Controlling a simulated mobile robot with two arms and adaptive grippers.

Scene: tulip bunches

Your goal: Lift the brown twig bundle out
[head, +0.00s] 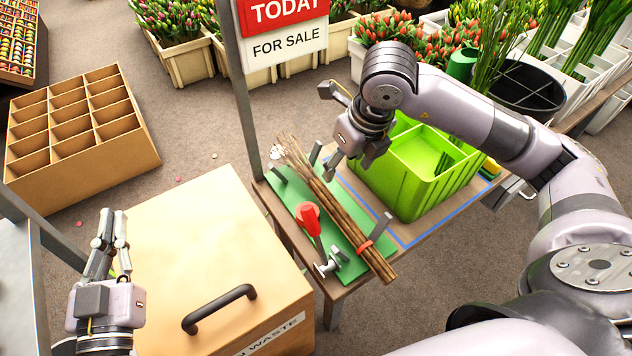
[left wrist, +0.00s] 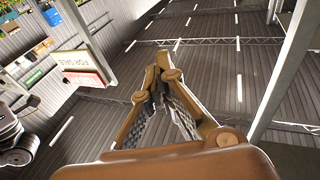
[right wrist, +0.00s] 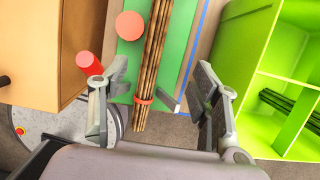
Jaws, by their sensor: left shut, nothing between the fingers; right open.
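The brown twig bundle (head: 330,205) lies across a green board (head: 290,203) on the small table, with a red band (head: 371,247) near its front end. Metal uprights (head: 381,226) stand beside it. A red-handled clamp (head: 308,216) is at its left. My right gripper (head: 330,128) is open above the table, near the bundle's back half. In the right wrist view the bundle (right wrist: 152,60) shows in the gap between the open fingers, apart from them. My left gripper (head: 113,218) is shut and empty, pointing upward at the far left; its fingers fill the left wrist view (left wrist: 160,85).
A lime green crate (head: 408,196) stands right of the bundle, inside a blue outline; dark green stems (right wrist: 290,108) lie in it. A waste box with a black handle (head: 218,309) is at the left front. A divided cardboard box (head: 130,148) and a sign post (head: 243,110) stand behind.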

